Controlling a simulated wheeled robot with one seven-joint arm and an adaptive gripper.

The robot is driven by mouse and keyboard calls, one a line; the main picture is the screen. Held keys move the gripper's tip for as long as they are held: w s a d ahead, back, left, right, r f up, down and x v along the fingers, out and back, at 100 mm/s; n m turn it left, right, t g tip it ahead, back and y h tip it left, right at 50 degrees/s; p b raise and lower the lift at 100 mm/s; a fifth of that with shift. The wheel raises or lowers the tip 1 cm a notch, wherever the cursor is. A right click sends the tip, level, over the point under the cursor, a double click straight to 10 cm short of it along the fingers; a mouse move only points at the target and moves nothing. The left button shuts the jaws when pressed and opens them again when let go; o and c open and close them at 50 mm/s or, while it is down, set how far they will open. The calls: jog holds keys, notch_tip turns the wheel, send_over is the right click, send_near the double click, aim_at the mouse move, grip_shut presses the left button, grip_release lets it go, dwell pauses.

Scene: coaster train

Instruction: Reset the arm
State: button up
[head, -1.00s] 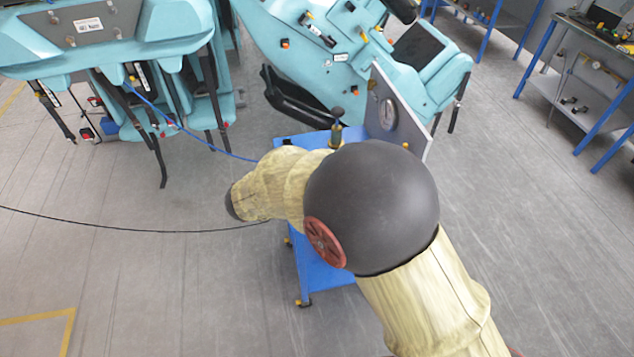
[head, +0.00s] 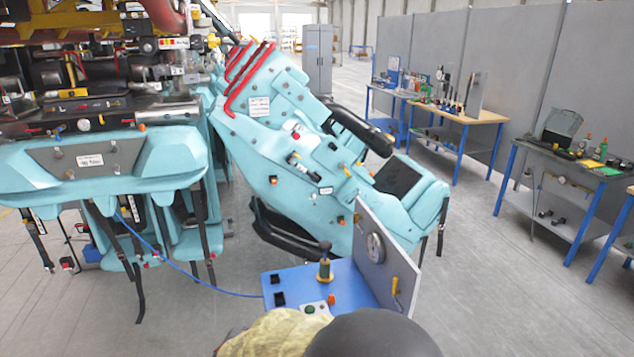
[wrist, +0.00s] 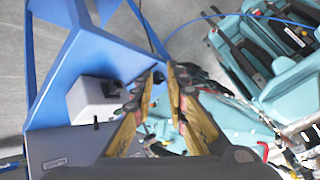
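My gripper (wrist: 161,72) shows in the wrist view. Its two brown-yellow fingers stand a little apart at the tips, with nothing seen held between them. Behind them are a blue frame and teal seats. In the head view only part of my arm, with a pale yellow cover and a dark round joint, shows at the bottom edge. My gripper is out of that view.
A blue cart (head: 290,284) with a grey upright panel (head: 377,255) stands just beyond my arm. Teal coaster seats (head: 310,205) fill the left and middle. Workbenches (head: 560,160) line the right. Grey floor (head: 490,290) between is clear. A blue hose (head: 172,262) runs from the seats to the cart.

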jog(key=s+a+r+n+g+y, duration=0.2)
jog(key=s+a+r+n+y, duration=0.15)
jog(key=s, duration=0.25)
jog(key=s+d+r+n+g+b, duration=0.1)
jog(key=s+d+r+n+g, duration=0.35)
jog(key=s+d, duration=0.5)
jog(key=s+d+r+t+h, duration=0.1)
jog(key=s+d+r, duration=0.2)
jog(key=d, duration=0.7)
jog(key=s+d+r+m+t+h+b, duration=0.1)
jog(key=s+d, duration=0.4)
jog(key=d, duration=0.5)
jog(key=s+d+r+m+t+h+b, duration=0.1)
jog(key=s+d+r, duration=0.3)
jog(key=d, duration=0.7)
notch_tip(320, 180, up, 2)
jog(key=shift+s+r+h, duration=0.1)
jog(key=shift+s+h, duration=0.25)
jog(key=shift+h, duration=0.5)
